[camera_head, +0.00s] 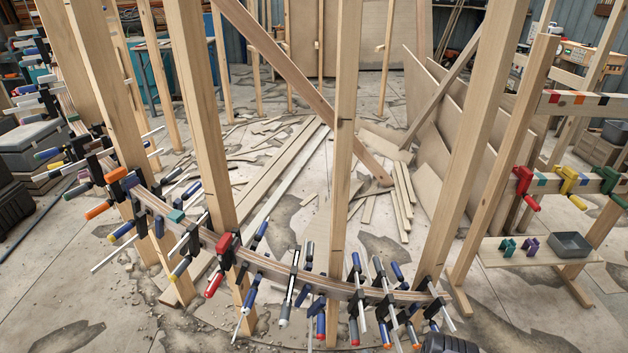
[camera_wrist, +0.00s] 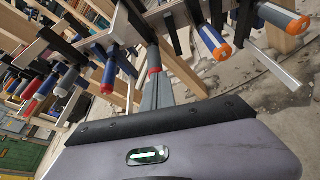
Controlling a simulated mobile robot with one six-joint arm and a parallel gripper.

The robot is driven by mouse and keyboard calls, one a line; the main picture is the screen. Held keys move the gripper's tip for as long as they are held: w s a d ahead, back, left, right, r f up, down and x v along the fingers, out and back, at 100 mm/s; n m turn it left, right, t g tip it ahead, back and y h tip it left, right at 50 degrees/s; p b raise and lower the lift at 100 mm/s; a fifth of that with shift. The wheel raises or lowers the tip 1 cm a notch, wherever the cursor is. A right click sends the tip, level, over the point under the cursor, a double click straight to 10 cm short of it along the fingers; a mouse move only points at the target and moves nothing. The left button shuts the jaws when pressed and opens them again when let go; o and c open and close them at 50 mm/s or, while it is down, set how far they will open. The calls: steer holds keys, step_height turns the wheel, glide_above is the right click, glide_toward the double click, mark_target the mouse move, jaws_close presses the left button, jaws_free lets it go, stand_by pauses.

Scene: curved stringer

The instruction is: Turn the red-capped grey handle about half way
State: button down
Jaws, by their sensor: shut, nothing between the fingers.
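The red-capped grey handle (camera_wrist: 154,57) hangs from a clamp just above the middle of the wrist view, its red cap facing my gripper. In the head view it appears to be the handle (camera_head: 354,331) low on the curved clamped strip, right of centre. My gripper (camera_wrist: 157,80) is shut and empty. Its narrow grey fingers point at the cap and their tips look close to it; I cannot tell whether they touch. The fingers are not clearly seen in the head view. The curved wooden strip (camera_head: 270,264) carries the row of clamps.
Upright studs (camera_head: 343,150) stand along the strip. A shelf (camera_head: 500,258) with a grey tray (camera_head: 570,245) is at the right.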

steer(key=shift+s+f, duration=0.15)
steer(key=shift+s, duration=0.55)
steer(key=shift+s+f, duration=0.1)
steer(key=shift+s, duration=0.55)
steer(key=s, duration=0.3)
steer(key=shift+d+f+p, duration=0.1)
steer(key=shift+f+p, duration=0.1)
steer(key=shift+p, duration=0.15)
